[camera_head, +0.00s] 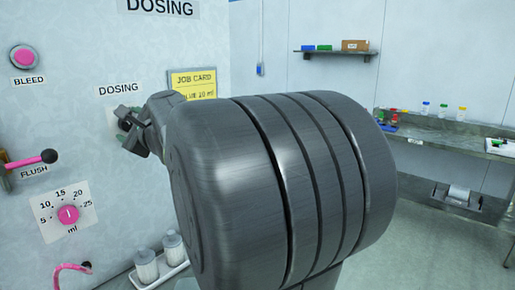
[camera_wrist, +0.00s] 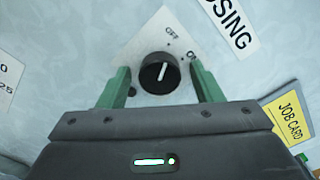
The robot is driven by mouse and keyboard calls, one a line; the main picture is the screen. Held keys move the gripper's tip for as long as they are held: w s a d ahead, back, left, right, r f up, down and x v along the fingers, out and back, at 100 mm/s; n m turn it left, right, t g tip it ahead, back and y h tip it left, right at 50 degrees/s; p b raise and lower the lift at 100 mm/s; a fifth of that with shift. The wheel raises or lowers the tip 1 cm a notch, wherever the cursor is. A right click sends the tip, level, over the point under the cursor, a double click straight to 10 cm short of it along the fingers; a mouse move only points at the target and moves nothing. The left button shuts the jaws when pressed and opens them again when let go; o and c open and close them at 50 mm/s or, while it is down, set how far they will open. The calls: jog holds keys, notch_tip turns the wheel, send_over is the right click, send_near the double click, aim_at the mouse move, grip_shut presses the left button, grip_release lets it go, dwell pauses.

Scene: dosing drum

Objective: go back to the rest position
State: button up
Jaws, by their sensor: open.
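My gripper (camera_head: 133,140) is at the dosing panel in the head view, with my own arm blocking much of the picture. In the wrist view my gripper (camera_wrist: 160,75) is open, its two green fingers apart on either side of the black dosing knob (camera_wrist: 153,76). The knob's white line points up, roughly toward the OFF label (camera_wrist: 172,33); the ON label (camera_wrist: 192,56) is to its right. I cannot tell whether the fingers touch the knob. In the head view the knob is mostly hidden behind my gripper.
The yellow job card (camera_head: 194,82) is close to my wrist. White bottles (camera_head: 146,266) stand below. A bench (camera_head: 440,132) is at right.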

jog(key=m+p, duration=0.1)
jog(key=m, duration=0.1)
jog(key=m+p, duration=0.1)
jog(key=shift+r+m, duration=0.2)
jog(key=shift+m, duration=0.2)
jog(key=shift+f+b+v, duration=0.1)
jog(key=shift+b+v, duration=0.1)
jog(key=shift+v, duration=1.2)
jog(key=shift+f+b+v, duration=0.15)
jog(key=shift+v, duration=1.25)
